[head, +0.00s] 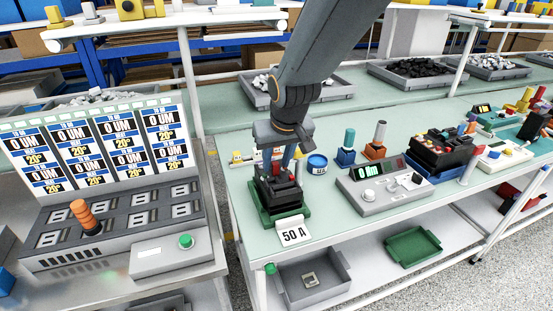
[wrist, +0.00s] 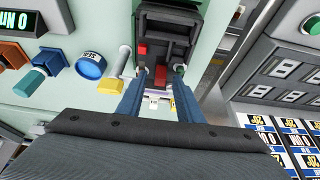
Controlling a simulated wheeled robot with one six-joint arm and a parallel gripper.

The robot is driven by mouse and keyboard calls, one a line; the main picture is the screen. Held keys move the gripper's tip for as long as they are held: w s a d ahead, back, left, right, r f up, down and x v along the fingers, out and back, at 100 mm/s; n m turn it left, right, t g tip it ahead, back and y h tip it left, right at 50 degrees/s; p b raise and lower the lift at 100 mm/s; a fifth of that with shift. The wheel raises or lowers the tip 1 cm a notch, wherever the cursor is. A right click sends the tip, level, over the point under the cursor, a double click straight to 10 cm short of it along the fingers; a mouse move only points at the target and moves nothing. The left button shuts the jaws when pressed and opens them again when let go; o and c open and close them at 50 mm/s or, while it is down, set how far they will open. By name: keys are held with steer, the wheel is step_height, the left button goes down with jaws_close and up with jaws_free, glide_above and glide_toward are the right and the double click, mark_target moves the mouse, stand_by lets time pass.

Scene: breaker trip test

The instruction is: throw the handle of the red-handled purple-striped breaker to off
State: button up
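A dark breaker block with red parts (head: 279,183) sits in a green cradle (head: 283,218) near the front edge of the bench. In the wrist view the dark block (wrist: 172,18) shows a red part on its left and a small red handle (wrist: 160,74) lower down. A pale purple band shows just below that handle. My gripper (head: 287,160) points down over the block. In the wrist view its two blue fingers (wrist: 160,84) stand apart on either side of the small handle, with gaps seeming to show. Contact is not clear.
A white card reading 50 A (head: 293,232) stands before the cradle. A blue round container (head: 317,164) and a grey meter box (head: 384,186) are to the right. A grey panel with an orange-handled lever (head: 85,217) is at the left. A grey bin (head: 312,280) sits below.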

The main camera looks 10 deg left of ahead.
jaws_close()
steer(key=shift+s+d+f+t+y+b, duration=0.25)
steer(key=shift+t+b, duration=0.25)
steer(key=shift+b, duration=1.65)
steer(key=t+b, duration=0.1)
steer(key=b, duration=0.2)
steer(key=shift+s+y, duration=0.2)
steer(key=shift+y, duration=0.15)
steer(key=b, duration=0.2)
steer(key=shift+s+d+t+b, duration=0.15)
steer(key=shift+s+t+b, duration=0.15)
steer(key=shift+b, duration=0.1)
jaws_free()
